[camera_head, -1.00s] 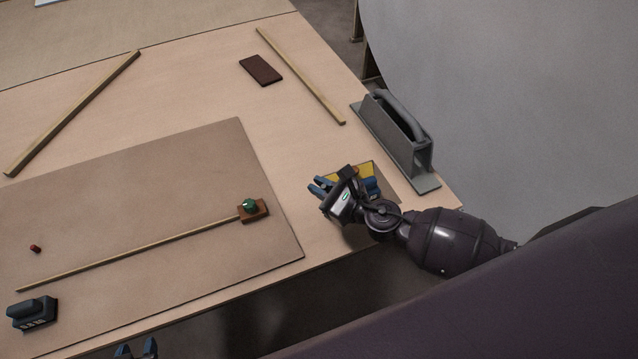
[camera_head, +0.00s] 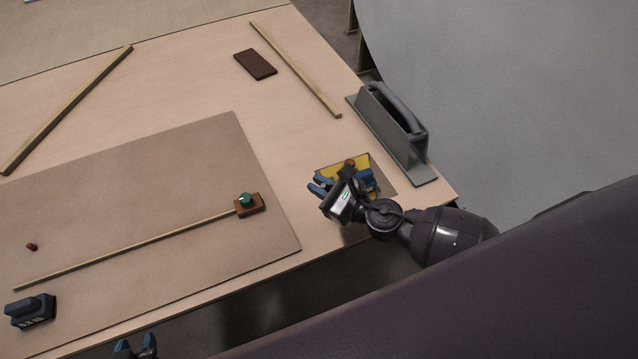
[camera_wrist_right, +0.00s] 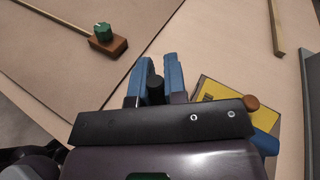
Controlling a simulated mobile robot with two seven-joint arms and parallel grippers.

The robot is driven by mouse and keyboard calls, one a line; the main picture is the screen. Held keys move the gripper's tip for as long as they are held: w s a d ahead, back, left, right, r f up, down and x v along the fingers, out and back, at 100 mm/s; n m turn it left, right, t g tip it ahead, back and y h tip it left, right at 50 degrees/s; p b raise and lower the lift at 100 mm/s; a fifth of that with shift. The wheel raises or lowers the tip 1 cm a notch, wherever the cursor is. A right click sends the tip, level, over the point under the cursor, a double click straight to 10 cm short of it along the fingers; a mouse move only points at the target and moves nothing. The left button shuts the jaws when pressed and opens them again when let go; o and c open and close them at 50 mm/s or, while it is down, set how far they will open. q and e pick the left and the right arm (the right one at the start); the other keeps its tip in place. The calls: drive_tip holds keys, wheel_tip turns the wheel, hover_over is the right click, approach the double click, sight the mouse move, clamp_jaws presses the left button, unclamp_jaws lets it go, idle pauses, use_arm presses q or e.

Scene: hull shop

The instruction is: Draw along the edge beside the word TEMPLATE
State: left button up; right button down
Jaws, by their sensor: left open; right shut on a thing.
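My right gripper (camera_head: 318,187) is over the bench's near right part, beside a yellow piece. In the right wrist view its two blue fingers (camera_wrist_right: 154,84) are shut on a dark cylinder (camera_wrist_right: 154,92). The cylinder's tip is hidden. My left gripper (camera_head: 136,346) is open at the bottom edge of the head view. A large brown sheet (camera_head: 200,160) lies on the bench to the left of my right gripper. A long thin wooden rod (camera_head: 130,248) lies across it, ending at a brown block (camera_head: 250,207) with a green knob (camera_head: 246,199). I cannot read the word TEMPLATE anywhere.
The yellow piece (camera_head: 328,168) has a brown knob and a blue part. A grey handled tool (camera_head: 400,135) stands at the bench's right edge. A dark block (camera_head: 30,311) and small red piece (camera_head: 31,247) are at left. Wooden strips (camera_head: 295,68) and a dark slab (camera_head: 255,64) lie farther back.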

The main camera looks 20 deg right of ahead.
wheel_tip(320, 180, up, 13)
drive_tip(key=p, duration=0.9)
idle(0.8)
idle(0.4)
